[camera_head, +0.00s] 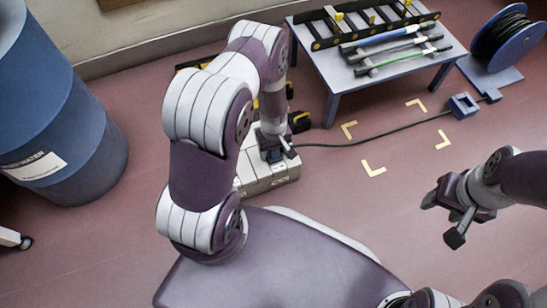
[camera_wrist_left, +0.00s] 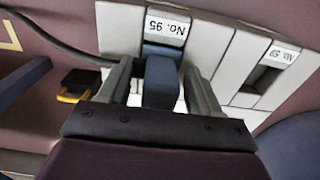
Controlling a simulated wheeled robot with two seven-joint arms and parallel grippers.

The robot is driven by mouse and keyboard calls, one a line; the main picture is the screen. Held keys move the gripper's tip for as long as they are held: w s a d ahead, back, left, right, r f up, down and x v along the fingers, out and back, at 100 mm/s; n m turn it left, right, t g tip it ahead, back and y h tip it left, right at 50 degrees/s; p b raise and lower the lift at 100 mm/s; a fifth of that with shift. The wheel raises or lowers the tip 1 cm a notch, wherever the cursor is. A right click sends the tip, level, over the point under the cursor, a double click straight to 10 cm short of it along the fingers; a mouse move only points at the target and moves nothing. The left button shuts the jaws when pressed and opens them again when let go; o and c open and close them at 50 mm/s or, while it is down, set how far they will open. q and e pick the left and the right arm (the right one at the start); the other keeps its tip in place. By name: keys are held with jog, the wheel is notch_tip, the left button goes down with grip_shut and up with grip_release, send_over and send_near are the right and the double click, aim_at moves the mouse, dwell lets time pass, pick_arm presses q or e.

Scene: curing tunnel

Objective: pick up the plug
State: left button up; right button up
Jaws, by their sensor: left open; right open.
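The plug (camera_wrist_left: 160,82) is a blue block in the left wrist view, seated at the white panel section labelled No. 95. My left gripper (camera_wrist_left: 158,95) is open, with one finger on each side of the plug; I cannot tell whether they touch it. In the head view my left gripper (camera_head: 274,150) is over the white socket box (camera_head: 268,178) and mostly hides the plug. A dark cable (camera_head: 385,133) runs along the floor to this spot. My right gripper (camera_head: 452,212) is open and empty over the floor at the right.
A blue-grey table (camera_head: 345,82) with a black rack and tools stands at the back. A cable reel (camera_head: 500,42) and a small blue block (camera_head: 463,105) are at right. A blue barrel (camera_head: 60,120) stands at left.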

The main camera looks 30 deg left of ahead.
pick_arm(q)
jog(key=shift+r, duration=0.1)
jog(key=c, duration=1.1)
